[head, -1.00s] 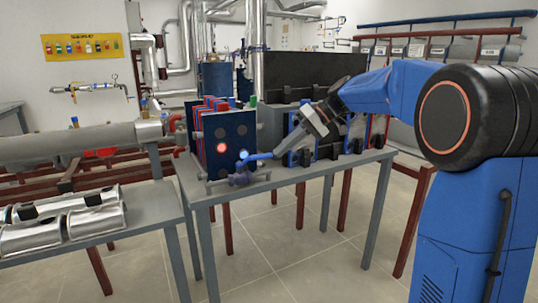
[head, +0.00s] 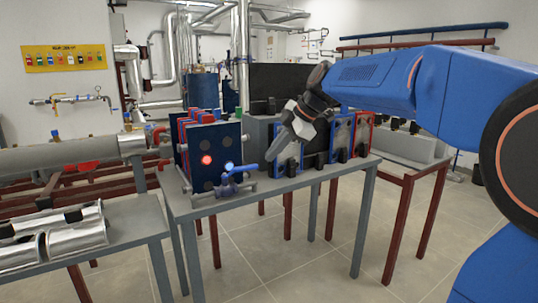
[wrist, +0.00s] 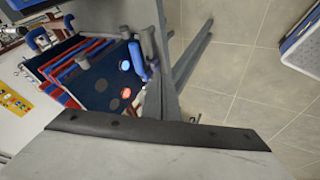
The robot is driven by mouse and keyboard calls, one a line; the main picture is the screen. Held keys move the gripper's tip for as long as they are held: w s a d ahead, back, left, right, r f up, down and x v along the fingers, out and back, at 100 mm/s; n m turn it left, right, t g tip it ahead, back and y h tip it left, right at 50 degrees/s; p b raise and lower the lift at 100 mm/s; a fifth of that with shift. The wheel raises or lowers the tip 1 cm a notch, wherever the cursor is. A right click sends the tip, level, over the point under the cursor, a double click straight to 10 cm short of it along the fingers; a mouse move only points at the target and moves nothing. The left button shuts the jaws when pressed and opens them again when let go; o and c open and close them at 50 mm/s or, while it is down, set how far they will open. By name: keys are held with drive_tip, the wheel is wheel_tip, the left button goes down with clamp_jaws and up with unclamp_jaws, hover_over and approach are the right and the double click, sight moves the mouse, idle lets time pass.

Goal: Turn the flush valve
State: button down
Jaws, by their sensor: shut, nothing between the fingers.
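The flush valve's blue lever (head: 247,168) sticks out to the right, low on the front of the plate exchanger, on the grey table. Its grey valve body (head: 230,188) sits on the pipe below. In the wrist view the blue lever (wrist: 137,60) shows beside the dark end plate. My gripper (head: 273,154) is shut and empty. It points down and left, just right of and slightly above the lever, and appears apart from it. Its fingertips are small and hard to make out in the head view.
The plate exchanger (head: 212,145) has red and blue plates, with a red light and a blue light on its front. Upright blue-framed panels (head: 341,135) stand on the table to the right. Metal shells (head: 72,228) lie on another table at left. Tiled floor in front is clear.

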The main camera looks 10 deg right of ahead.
sight(250, 166)
drive_tip(key=x, duration=0.3)
drive_tip(key=w+x, duration=0.1)
drive_tip(key=x, duration=0.2)
drive_tip(key=w+r+x, duration=0.1)
drive_tip(key=x, duration=0.2)
drive_tip(key=shift+w+a+f, duration=0.1)
drive_tip(key=shift+w+f, duration=0.05)
drive_tip(key=shift+f, duration=0.05)
drive_tip(key=shift+w+a, duration=0.1)
drive_tip(key=shift+w, duration=0.55)
drive_tip(key=shift+w, duration=0.45)
drive_tip(key=shift+w+r, duration=0.2)
drive_tip(key=shift+w, duration=0.4)
